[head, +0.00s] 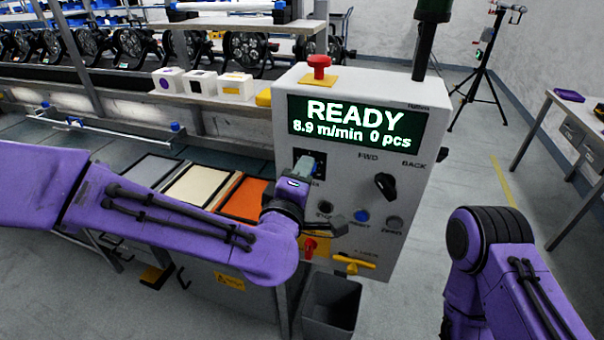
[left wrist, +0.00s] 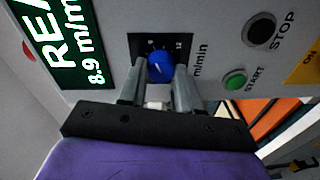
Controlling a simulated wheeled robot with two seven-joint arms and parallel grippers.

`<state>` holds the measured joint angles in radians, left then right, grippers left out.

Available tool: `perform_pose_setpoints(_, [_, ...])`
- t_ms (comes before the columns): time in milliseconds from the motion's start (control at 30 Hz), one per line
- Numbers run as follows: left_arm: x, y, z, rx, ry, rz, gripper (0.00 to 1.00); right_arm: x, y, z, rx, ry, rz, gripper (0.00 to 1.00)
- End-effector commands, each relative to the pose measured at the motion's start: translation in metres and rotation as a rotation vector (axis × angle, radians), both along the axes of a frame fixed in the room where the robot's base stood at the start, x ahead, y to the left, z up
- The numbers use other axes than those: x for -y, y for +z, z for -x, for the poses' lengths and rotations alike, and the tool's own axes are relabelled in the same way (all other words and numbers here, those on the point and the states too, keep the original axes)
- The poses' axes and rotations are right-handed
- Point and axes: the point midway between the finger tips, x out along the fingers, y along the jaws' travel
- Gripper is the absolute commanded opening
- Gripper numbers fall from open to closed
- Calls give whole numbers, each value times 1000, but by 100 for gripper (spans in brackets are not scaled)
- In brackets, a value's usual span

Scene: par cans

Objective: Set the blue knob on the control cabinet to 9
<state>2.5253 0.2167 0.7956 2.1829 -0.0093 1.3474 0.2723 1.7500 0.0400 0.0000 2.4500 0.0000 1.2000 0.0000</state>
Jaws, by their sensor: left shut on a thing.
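The control cabinet (head: 378,239) stands in the middle of the head view, its front facing me. Its display (head: 356,122) reads "READY, 8.9 m/min, 0 pcs". The blue knob (left wrist: 160,66) shows in the left wrist view, with a white pointer line and a scale around it marked m/min. My left gripper (left wrist: 159,75) has one finger on each side of the knob and is shut on it. In the head view my left gripper (head: 306,166) is at the panel below the display and hides the knob. My right gripper is out of view; only that arm shows.
A black selector (head: 385,186), a blue button (head: 361,216) and a yellow handle (head: 354,263) sit on the panel. A red mushroom button (head: 319,66) tops the cabinet. The left wrist view shows a green start button (left wrist: 235,80) and black stop button (left wrist: 260,29) near my gripper.

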Motion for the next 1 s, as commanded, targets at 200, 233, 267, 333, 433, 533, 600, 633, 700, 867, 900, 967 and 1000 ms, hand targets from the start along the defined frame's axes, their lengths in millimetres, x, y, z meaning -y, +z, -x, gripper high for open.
perform_pose_setpoints(200, [0, -1, 0, 6, 0, -25, 2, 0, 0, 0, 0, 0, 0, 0])
perform_pose_setpoints(233, [0, -1, 0, 6, 0, -26, 2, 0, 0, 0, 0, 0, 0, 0])
perform_pose_setpoints(267, [0, -1, 0, 6, 0, -26, 2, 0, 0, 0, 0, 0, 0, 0])
perform_pose_setpoints(333, [0, -1, 0, 6, 0, -27, 2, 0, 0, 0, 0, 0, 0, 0])
perform_pose_setpoints(433, [0, -1, 0, 6, 0, -26, 2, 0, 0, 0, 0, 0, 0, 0])
perform_pose_setpoints(533, [0, -1, 0, 6, 0, -26, 2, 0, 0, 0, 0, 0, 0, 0])
perform_pose_setpoints(600, [0, -1, 0, 7, 0, -26, 49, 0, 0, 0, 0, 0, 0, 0])
perform_pose_setpoints(633, [0, -1, 0, 7, 0, -26, 58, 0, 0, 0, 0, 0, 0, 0])
perform_pose_setpoints(700, [0, -1, 0, 7, 0, -25, 58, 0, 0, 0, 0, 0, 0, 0])
perform_pose_setpoints(867, [0, 0, 0, 8, 0, -25, 58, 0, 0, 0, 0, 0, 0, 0])
perform_pose_setpoints(900, [0, 0, 0, 8, 0, -25, 58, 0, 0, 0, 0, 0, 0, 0])
perform_pose_setpoints(967, [0, -1, 3, 8, -1, -25, 58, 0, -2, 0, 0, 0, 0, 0])
perform_pose_setpoints(1000, [-2, -1, 7, 9, -2, -25, 58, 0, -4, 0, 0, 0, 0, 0])
